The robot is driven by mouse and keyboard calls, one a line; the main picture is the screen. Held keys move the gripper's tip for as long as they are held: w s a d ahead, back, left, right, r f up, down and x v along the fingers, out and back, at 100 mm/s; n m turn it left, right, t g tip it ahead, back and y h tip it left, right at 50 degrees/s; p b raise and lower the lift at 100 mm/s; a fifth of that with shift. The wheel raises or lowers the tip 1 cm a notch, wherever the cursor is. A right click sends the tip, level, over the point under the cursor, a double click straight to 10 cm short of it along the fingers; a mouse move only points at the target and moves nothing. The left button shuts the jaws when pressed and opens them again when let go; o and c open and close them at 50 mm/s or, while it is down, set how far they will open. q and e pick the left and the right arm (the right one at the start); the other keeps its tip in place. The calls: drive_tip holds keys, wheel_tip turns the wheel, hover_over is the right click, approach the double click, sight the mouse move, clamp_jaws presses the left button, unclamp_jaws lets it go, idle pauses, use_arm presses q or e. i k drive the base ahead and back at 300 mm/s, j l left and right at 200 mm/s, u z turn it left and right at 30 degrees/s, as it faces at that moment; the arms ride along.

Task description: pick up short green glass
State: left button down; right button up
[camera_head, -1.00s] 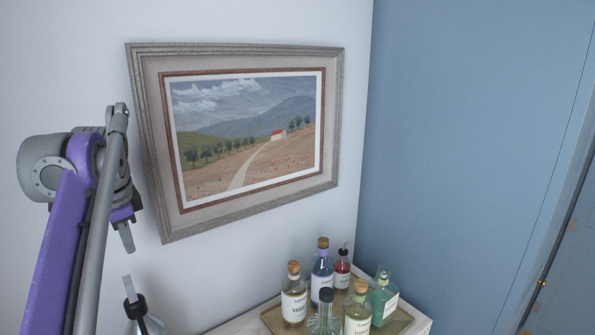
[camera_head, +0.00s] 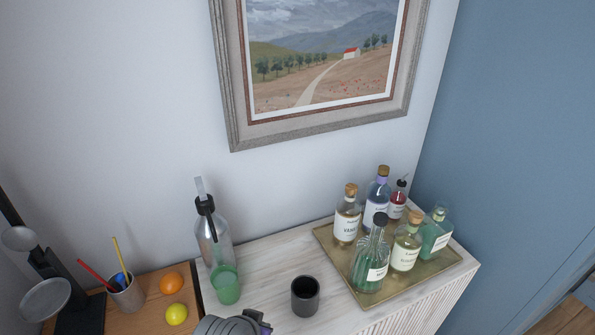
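The short green glass (camera_head: 226,287) stands upright on the pale wooden cabinet top, close in front of a metal soda siphon (camera_head: 211,236). It is see-through green and looks empty. A grey and purple part of my arm shows at the bottom edge, just below and right of the glass. I cannot tell which arm it belongs to. No gripper fingers show, so neither gripper is in view.
A black cup (camera_head: 305,297) stands right of the glass. A gold tray (camera_head: 328,240) holds several bottles further right. An orange wooden board (camera_head: 143,314) at left carries an orange (camera_head: 171,282), a lemon (camera_head: 176,314) and a pencil cup (camera_head: 127,294).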

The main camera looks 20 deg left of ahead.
sight(224, 279)
drive_tip(key=u, duration=1.35)
